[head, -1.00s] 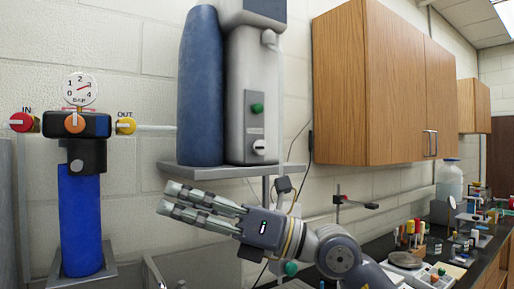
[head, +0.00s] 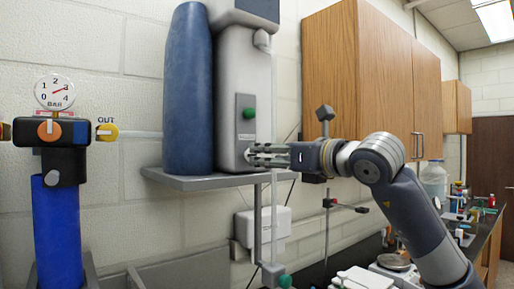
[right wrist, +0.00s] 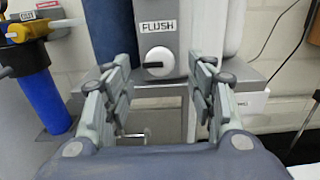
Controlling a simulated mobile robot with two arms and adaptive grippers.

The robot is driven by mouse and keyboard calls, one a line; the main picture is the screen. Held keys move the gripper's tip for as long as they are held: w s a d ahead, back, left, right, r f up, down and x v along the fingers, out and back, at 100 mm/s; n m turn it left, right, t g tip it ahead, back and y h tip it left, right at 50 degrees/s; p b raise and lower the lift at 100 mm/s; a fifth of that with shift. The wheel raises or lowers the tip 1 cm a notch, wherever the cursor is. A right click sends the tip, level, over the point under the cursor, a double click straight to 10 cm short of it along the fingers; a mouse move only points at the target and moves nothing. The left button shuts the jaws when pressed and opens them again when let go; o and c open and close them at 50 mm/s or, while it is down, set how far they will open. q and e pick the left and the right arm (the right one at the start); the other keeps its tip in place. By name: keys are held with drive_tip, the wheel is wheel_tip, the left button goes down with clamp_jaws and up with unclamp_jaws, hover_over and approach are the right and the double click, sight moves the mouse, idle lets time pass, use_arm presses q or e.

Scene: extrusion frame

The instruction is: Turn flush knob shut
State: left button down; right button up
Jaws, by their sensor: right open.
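The flush knob (right wrist: 158,61) is a round white knob under a "FLUSH" label (right wrist: 158,26) on the grey unit (right wrist: 180,15). A dark mark on its face lies roughly level, toward the left. My right gripper (right wrist: 166,68) is open, with one finger on each side of the knob in the right wrist view and clear gaps between. In the head view my right gripper (head: 256,154) reaches in from the right at the unit's lower front and hides most of the knob. Whether it touches the knob cannot be told. My left gripper is not in view.
A green button (head: 249,113) sits above the knob. A blue cylinder (head: 188,90) stands left of the unit on a grey shelf (head: 200,181). Wooden cabinets (head: 370,80) hang at right.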

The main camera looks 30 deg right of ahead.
sight(255, 154)
drive_tip(key=w+p, duration=0.1)
drive_tip(key=w, duration=0.4)
drive_tip(key=shift+w+a+p, duration=0.15)
drive_tip(key=shift+a+p, duration=0.05)
drive_tip(key=shift+p, duration=0.2)
drive_tip(key=c, duration=1)
